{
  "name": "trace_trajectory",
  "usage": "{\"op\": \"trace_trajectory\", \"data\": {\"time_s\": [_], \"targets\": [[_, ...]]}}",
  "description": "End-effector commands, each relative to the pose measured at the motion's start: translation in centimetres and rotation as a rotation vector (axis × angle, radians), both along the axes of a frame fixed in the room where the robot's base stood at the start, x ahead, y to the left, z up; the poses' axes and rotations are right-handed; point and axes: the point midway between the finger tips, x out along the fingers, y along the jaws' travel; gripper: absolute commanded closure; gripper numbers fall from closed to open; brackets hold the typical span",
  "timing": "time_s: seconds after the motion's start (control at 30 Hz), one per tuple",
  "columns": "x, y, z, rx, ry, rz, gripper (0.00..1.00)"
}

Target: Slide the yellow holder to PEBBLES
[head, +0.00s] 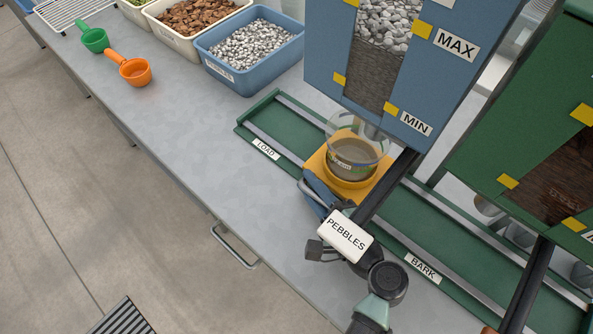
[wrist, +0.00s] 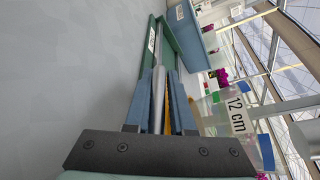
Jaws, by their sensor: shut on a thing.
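The yellow holder (head: 348,183) sits on the green rail track (head: 283,123), under the blue hopper (head: 328,50). It carries a clear pot (head: 357,139) with a printed band. My gripper (head: 318,191) is at the holder's near side, its blue fingers shut on it. In the wrist view the fingers (wrist: 166,103) close around a grey part, with a yellow strip (wrist: 180,108) of the holder beside it. The white PEBBLES sign (head: 346,235) hangs on a dark lever in front and partly hides my gripper. The pot is just below the hopper's outlet.
The LOAD label (head: 266,149) lies left on the track, the BARK label (head: 422,269) right. A green hopper (head: 520,130) stands right. A blue tub of pebbles (head: 250,50), an orange scoop (head: 135,72) and a green scoop (head: 92,38) are at the back left.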

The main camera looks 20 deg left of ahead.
Motion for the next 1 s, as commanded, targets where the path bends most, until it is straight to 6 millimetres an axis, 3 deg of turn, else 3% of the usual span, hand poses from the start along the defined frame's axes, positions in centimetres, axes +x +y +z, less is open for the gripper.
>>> {"op": "trace_trajectory", "data": {"time_s": [0.03,0.3,0.7,0.73,0.83,1.0], "targets": [[-0.6,-0.5,-0.7,-0.004,0.018,0.007,1.0],[-1.4,-2.2,-0.7,-0.004,0.018,0.012,1.0],[-1.5,-2.4,-0.8,-0.004,0.019,0.013,1.0],[-1.5,-2.4,-0.8,-0.004,0.019,0.013,0.74],[-1.4,-2.4,-0.7,-0.003,0.017,0.013,0.56],[-1.3,-2.5,-0.4,-0.002,0.01,0.009,0.53]]}}
